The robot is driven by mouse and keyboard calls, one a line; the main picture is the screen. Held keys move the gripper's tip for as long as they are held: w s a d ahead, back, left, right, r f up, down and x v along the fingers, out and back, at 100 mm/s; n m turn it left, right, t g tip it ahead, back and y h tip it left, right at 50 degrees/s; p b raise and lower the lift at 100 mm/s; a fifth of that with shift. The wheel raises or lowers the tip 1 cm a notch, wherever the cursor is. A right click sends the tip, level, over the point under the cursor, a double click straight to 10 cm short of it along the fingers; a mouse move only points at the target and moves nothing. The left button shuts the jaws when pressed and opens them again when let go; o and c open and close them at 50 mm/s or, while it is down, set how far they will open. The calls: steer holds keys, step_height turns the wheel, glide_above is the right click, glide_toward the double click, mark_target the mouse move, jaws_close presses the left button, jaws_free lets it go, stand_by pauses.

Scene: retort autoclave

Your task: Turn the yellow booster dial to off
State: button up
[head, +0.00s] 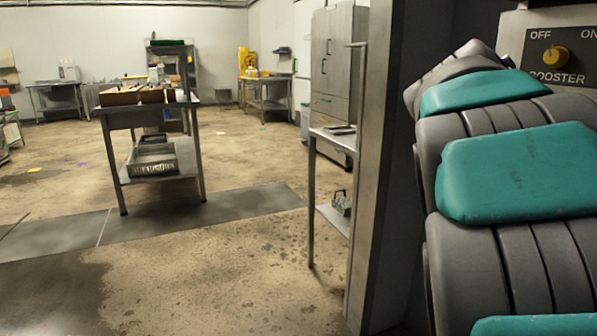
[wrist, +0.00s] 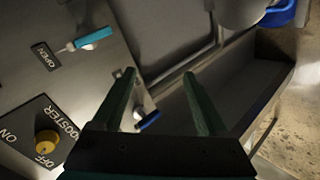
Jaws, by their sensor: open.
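The yellow booster dial (head: 556,57) sits on a dark plate (head: 575,75) at the upper right of the head view. The plate reads OFF at left, ON at right and BOOSTER below. The dial's pointing direction is too small to tell. In the wrist view the dial (wrist: 47,142) is at the lower left, with the lettering tilted. My gripper (wrist: 159,76) is open and empty, its two dark green fingers apart. It is to the right of the dial in the wrist view, not touching it. In the head view my arm hides the gripper.
On the same panel, a blue-handled lever (wrist: 88,41) stands beside an OPEN label (wrist: 45,56). Another blue handle (wrist: 148,120) shows between my fingers. A metal post (head: 375,160) stands left of my arm.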

steer(key=s+a+f+g+y, duration=0.1)
steer(key=s+a+f+y, duration=0.2)
steer(key=s+a+f, duration=0.6)
steer(key=s+a+f+g+y, duration=0.2)
steer(key=s+a+f+y, duration=0.3)
steer(key=f, duration=0.7)
steer(key=s+a+f+g+y, duration=0.1)
steer(key=s+a+f, duration=0.4)
steer(key=s, duration=0.3)
steer(key=s+a+f+g+y, duration=0.1)
steer(key=s+a+f+g, duration=0.1)
steer(key=s+a+f, duration=0.3)
steer(key=s+a, duration=0.2)
steer(key=s, duration=0.2)
steer(key=shift+a+f, duration=0.2)
steer(key=shift+f, duration=0.1)
steer(key=shift+w, duration=0.1)
